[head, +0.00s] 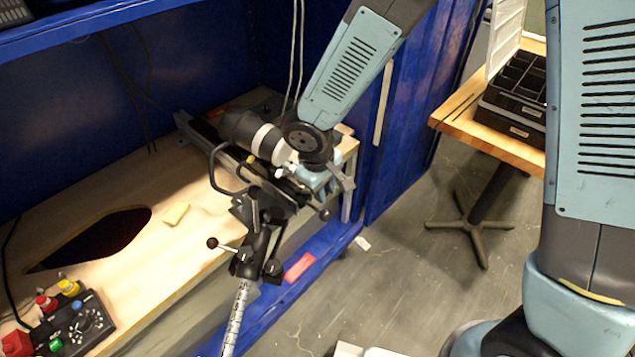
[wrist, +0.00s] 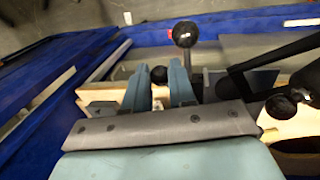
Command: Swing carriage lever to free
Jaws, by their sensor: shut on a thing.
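The black carriage (head: 262,205) sits on a rail at the bench's front edge, with a graduated rod (head: 236,318) running down from it. A small lever with a black ball knob (head: 212,243) sticks out at its left, and another black knob (head: 325,214) shows at its right. My gripper (head: 338,184) is beside the carriage's right end. In the wrist view its two blue-grey fingers (wrist: 163,88) are shut around a small dark round knob (wrist: 158,75), taken as the carriage lever's. A larger ball knob on a grey stem (wrist: 185,34) stands just beyond the fingers. The lever's shaft is mostly hidden.
A black cylinder with a white band (head: 252,136) lies behind the carriage. A control box (head: 75,325) is at front left. Open floor (head: 400,240) lies to the right.

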